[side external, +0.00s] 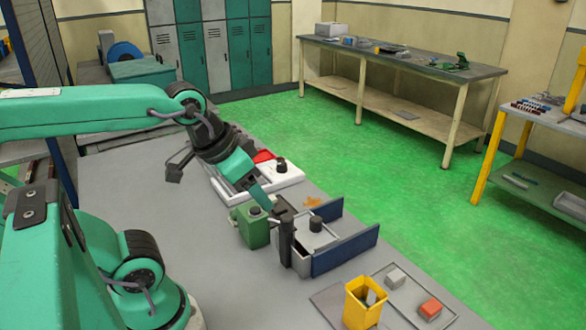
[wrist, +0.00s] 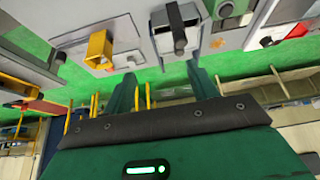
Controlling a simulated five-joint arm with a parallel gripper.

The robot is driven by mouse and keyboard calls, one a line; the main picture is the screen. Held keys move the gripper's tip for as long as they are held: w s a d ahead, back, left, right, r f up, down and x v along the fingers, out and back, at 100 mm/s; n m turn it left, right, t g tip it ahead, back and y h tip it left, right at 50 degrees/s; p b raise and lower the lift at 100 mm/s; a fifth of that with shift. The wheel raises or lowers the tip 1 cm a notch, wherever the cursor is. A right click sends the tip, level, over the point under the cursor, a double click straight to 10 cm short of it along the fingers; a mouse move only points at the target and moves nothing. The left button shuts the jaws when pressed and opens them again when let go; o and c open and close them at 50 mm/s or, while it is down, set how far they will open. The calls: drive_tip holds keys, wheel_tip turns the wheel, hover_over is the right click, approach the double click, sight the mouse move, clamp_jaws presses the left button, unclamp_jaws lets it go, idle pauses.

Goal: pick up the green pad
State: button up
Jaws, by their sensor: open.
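I cannot make out a separate flat green pad. The only small green thing among the work items is a green block (side external: 253,226) with a round top, left of a grey box; part of it shows at the top edge of the wrist view (wrist: 226,9). My gripper (side external: 268,205) reaches down over the work area, close above the green block and a dark post (side external: 287,238); contact cannot be told. In the wrist view its two teal fingers stand apart with nothing visible between them (wrist: 158,72).
A grey box with blue side walls (side external: 345,250) stands right of the post. A white tray (side external: 285,180) lies behind.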

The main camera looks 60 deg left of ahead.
drive_tip(key=w+a+r+g+y, duration=0.1)
drive_tip(key=w+a+r+g, duration=0.1)
drive_tip(key=w+a+r, duration=0.55)
drive_tip(key=s+a+f+g+h, duration=0.1)
drive_tip(key=a+f+g, duration=0.25)
drive_tip(key=a, duration=1.45)
drive_tip(key=shift+n, duration=0.3)
drive_tip(key=f, duration=2)
drive_tip(key=shift+a, duration=0.2)
drive_tip(key=shift+f, duration=1.45)
drive_tip(key=shift+f, duration=0.1)
drive_tip(key=shift+f, duration=2.5)
drive_tip(key=shift+c, duration=0.5)
drive_tip(key=c, duration=1)
